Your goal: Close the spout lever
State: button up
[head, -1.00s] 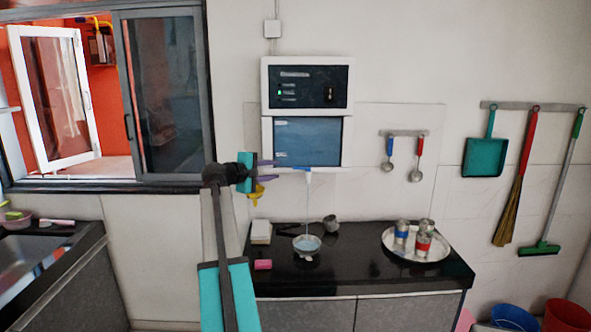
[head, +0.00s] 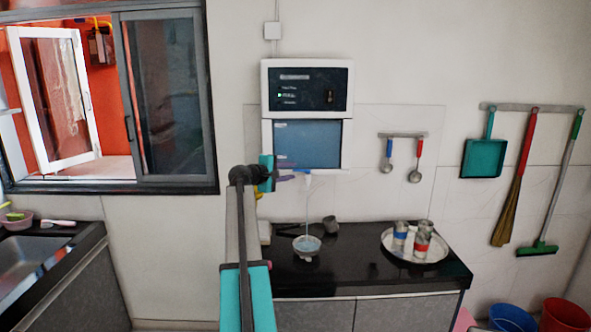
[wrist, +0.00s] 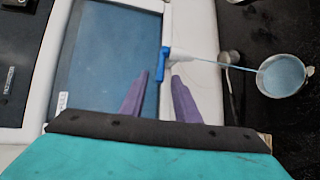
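The water purifier (head: 307,143) hangs on the wall with a blue front panel. Its white spout (wrist: 180,54) has a blue lever (wrist: 161,66), and a stream of water runs from the spout into a bowl (head: 307,245). The bowl of water also shows at the right of the wrist view (wrist: 283,76). My gripper (wrist: 160,80) has two purple fingers, apart and empty, with tips close to the lever. In the head view my gripper (head: 287,178) is just left of the spout (head: 308,174). Whether a fingertip touches the lever I cannot tell.
A black counter (head: 350,272) lies below, with a steel tray (head: 387,246) of several cups at its right. Two ladles (head: 389,151) hang right of the purifier. A window (head: 165,95) and sink (head: 25,262) are at the left.

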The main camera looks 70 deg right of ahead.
aim_at(294, 170)
jog(key=shift+p+x, duration=0.4)
jog(key=shift+x, duration=1.65)
jog(key=shift+s, duration=0.1)
grip_shut()
